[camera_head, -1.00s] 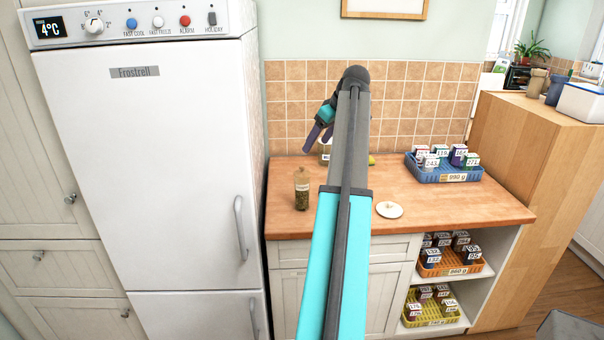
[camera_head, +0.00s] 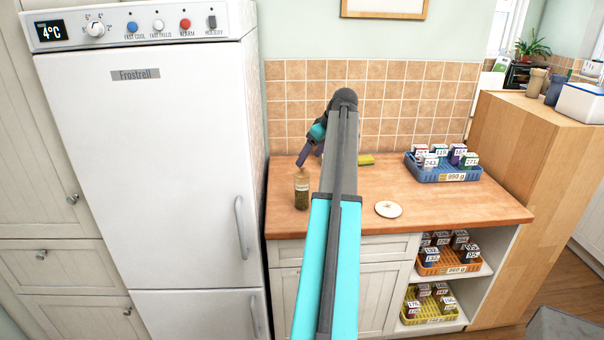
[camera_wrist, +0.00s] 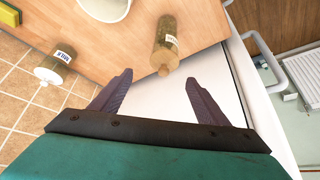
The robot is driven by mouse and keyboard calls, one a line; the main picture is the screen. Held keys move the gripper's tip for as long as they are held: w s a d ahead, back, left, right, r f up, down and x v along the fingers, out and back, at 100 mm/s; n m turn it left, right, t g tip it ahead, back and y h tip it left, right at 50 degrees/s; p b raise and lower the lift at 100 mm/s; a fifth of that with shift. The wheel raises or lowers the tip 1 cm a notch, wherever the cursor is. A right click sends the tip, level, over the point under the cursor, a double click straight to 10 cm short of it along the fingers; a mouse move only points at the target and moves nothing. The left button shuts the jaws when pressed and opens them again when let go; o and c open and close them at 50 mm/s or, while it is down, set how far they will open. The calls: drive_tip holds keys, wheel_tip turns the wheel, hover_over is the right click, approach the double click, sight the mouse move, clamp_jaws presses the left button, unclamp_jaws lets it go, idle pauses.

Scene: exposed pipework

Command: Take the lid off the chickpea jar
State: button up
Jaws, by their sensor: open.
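My gripper (camera_head: 303,159) is open and empty. Its two fingers also show in the wrist view (camera_wrist: 158,82). A clear jar with a light label and brownish-green contents (camera_head: 302,192) stands on the counter by the fridge. In the wrist view this jar (camera_wrist: 168,42) lies beyond the fingertips, with its knobbed top toward them. The fingers seem above it and apart from it. I cannot read either label surely.
A white pot or bowl (camera_wrist: 103,6) stands nearby. A yellow-green sponge (camera_head: 366,160) and a blue basket of cubes (camera_head: 455,176) are farther back. The fridge (camera_head: 150,180) closes off the left.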

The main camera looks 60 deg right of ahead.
sight(305, 174)
drive_tip(key=shift+x, duration=0.75)
drive_tip(key=shift+w+a+f, duration=0.1)
drive_tip(key=shift+w+a+f+p, duration=0.15)
drive_tip(key=shift+w+f+p, duration=0.45)
drive_tip(key=shift+f+p, duration=0.25)
drive_tip(key=shift+p+x, duration=0.45)
drive_tip(key=shift+x, duration=1)
drive_tip(key=c, duration=1.1)
